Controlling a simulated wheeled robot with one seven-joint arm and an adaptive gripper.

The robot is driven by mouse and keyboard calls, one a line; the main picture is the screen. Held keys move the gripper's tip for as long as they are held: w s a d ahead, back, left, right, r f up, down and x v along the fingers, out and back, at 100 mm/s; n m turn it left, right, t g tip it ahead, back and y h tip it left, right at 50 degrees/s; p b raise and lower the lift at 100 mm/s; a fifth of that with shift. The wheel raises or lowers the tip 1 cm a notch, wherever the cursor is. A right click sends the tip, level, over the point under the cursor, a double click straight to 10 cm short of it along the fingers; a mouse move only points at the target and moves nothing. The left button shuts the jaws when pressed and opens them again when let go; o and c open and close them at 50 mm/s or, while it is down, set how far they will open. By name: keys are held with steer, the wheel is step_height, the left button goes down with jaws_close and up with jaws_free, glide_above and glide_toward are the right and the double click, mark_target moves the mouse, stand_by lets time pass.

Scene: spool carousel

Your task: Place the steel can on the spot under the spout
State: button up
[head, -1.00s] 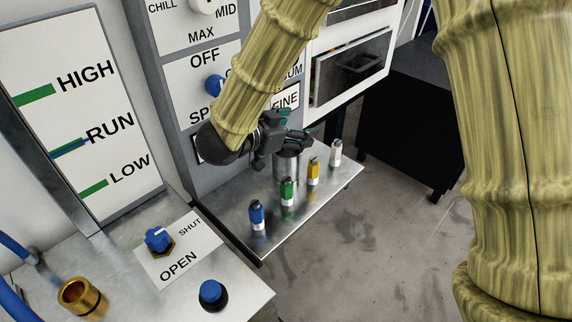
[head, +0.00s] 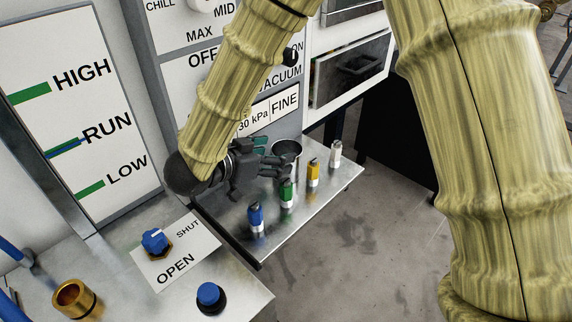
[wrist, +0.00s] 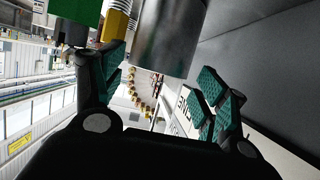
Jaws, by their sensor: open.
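The steel can (head: 287,147) stands upright on the steel shelf (head: 325,195), its rim showing and its lower body hidden behind my gripper. My gripper (head: 277,157) is open and low over the shelf, just left of the can with its fingers pointing at it. In the wrist view the can (wrist: 168,38) is a shiny cylinder at the top, ahead of and between the spread fingers (wrist: 165,78). I cannot tell whether a finger touches it. I cannot make out the spout or the spot under it.
A labelled panel (head: 190,75) rises behind. A counter with a blue valve knob (head: 155,241) and brass cup (head: 76,298) is at lower left.

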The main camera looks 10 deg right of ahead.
mark_target(297, 149)
steer(key=shift+x, duration=2.65)
steer(key=c, duration=0.8)
steer(key=shift+c, duration=0.2)
steer(key=shift+s+r, duration=0.1)
steer(key=shift+r, duration=0.05)
step_height(297, 149, up, 12)
steer(key=p, duration=0.1)
steer(key=s+d+b, duration=0.5)
steer(key=s+b, duration=0.1)
steer(key=s, duration=0.2)
steer(key=s+d+b, duration=0.6)
steer(key=s, duration=0.2)
steer(key=shift+s+f+b, duration=0.15)
steer(key=shift+f+b, duration=0.15)
steer(key=shift+f, duration=0.2)
